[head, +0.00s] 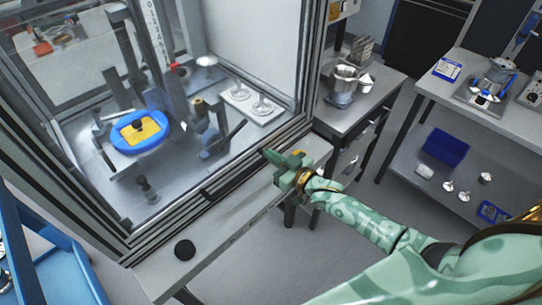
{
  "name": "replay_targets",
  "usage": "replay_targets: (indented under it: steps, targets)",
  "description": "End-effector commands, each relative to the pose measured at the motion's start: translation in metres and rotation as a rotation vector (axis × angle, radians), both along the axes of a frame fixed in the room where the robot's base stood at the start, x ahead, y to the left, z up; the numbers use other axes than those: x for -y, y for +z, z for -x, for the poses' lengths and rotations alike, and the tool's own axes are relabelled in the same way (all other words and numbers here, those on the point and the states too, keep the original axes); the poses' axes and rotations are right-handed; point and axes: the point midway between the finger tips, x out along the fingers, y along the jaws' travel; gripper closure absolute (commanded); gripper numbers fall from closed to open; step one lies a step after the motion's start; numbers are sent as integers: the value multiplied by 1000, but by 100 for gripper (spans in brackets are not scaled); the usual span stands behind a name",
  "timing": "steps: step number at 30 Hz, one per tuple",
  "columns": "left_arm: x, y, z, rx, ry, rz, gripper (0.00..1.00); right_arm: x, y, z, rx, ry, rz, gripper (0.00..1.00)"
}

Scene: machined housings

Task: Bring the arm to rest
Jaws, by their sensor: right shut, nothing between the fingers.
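My right arm (395,235), pale green with darker patches, reaches in from the lower right of the head view. Its gripper (272,156) is shut with nothing held. It is above the light front ledge (225,230) of a glazed machine enclosure, close to the dark lower frame rail. I cannot tell whether the gripper touches the ledge or rail. My left gripper is not in view.
Inside the enclosure is a blue round fixture with a yellow centre (140,132). A black puck (184,250) is on the ledge. A side table (365,105) holds metal pots. A shelved bench (480,75) stands right, a blue cart (40,255) left. Open floor lies between.

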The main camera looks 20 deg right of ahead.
Motion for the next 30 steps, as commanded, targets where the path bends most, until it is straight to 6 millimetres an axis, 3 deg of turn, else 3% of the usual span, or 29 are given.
replay_targets:
  steps: [1,3,9,15,23,26,29,30]
  targets:
    - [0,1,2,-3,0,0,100,6,-5,19,-11,1,2,100]
    - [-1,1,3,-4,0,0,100,12,-5,36,-10,1,1,100]
    - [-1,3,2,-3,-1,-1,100,26,-2,74,-7,1,-1,100]
    - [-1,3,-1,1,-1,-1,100,31,0,88,-4,1,-1,100]
    - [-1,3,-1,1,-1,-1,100,33,-4,89,-11,-3,35,100]
    - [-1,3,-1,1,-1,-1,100,47,-36,93,-87,-29,134,100]
    - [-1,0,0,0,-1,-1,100,71,-99,111,-236,-78,253,100]
    - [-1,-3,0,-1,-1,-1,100,81,-131,124,-310,-98,300,100]
